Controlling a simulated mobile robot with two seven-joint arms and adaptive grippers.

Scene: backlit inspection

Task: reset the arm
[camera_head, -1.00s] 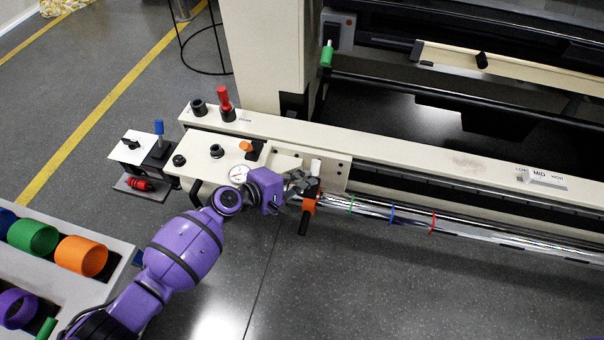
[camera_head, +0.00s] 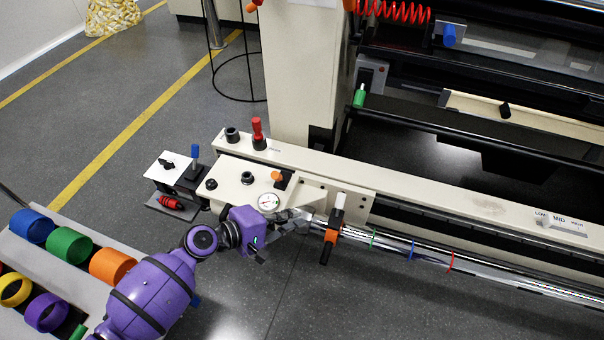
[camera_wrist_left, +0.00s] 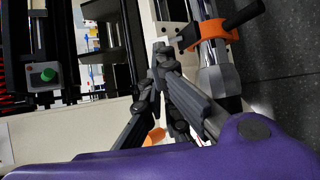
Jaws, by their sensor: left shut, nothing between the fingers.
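My left arm is purple and comes in from the lower left of the head view. Its dark grey gripper (camera_head: 306,217) is shut and empty, just left of an orange clamp (camera_head: 331,235) with a black handle and a white upright end. A small gap shows between fingertips and clamp. In the left wrist view the gripper's fingers (camera_wrist_left: 161,50) meet at their tips, and the orange clamp (camera_wrist_left: 213,36) sits around a shiny bar at the upper right, apart from them. My right gripper is not in view.
A pale machine bed with a gauge (camera_head: 269,202), a red lever (camera_head: 258,132) and black knobs lies beyond the gripper. A blue lever (camera_head: 195,155) stands at its left end. A rack with coloured rings (camera_head: 69,245) is at lower left. The floor in front is clear.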

